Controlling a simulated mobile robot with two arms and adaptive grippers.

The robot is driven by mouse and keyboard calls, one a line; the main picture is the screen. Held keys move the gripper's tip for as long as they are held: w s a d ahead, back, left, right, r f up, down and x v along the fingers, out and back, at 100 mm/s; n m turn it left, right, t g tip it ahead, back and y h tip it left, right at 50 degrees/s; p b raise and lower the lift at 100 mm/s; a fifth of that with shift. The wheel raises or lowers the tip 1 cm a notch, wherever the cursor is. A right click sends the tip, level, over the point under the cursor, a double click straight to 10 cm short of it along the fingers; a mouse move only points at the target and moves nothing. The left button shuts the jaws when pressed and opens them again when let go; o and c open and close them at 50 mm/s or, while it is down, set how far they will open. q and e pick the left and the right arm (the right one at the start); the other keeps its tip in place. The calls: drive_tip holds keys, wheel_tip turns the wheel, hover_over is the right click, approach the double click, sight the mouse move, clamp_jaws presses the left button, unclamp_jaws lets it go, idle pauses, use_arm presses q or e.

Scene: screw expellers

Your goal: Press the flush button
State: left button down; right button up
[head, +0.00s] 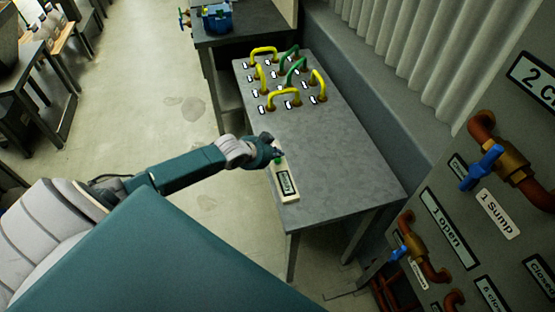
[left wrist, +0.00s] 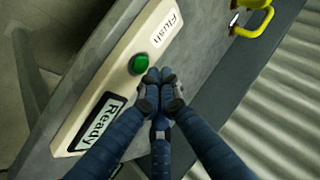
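The flush panel (head: 284,182) is a cream box lying on the grey table, with a "Ready" display at its near end. In the left wrist view the panel (left wrist: 88,98) shows a "Flush" label (left wrist: 165,28), a round green button (left wrist: 138,64) and the "Ready" display (left wrist: 97,124). My left gripper (head: 277,154) is over the panel, by the green button. In the left wrist view its dark blue fingers (left wrist: 160,82) are closed together with nothing between them, their tips just beside the button. Whether they touch it I cannot tell. My right gripper is not in view.
The grey table (head: 330,165) carries several yellow and green hoses (head: 285,78) at its far end. A board with pipes and blue valves (head: 481,168) stands at the right. The table between panel and hoses is clear.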

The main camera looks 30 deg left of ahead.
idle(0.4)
use_arm(q)
drive_tip(key=shift+f, duration=0.2)
drive_tip(key=shift+f, duration=0.25)
drive_tip(key=shift+f+b, duration=0.5)
drive_tip(key=shift+b, duration=0.05)
idle(0.4)
drive_tip(key=shift+r, duration=0.1)
drive_tip(key=shift+r+p, duration=0.65)
drive_tip(key=shift+p, duration=0.15)
drive_tip(key=shift+r, duration=0.1)
drive_tip(key=shift+r, duration=0.1)
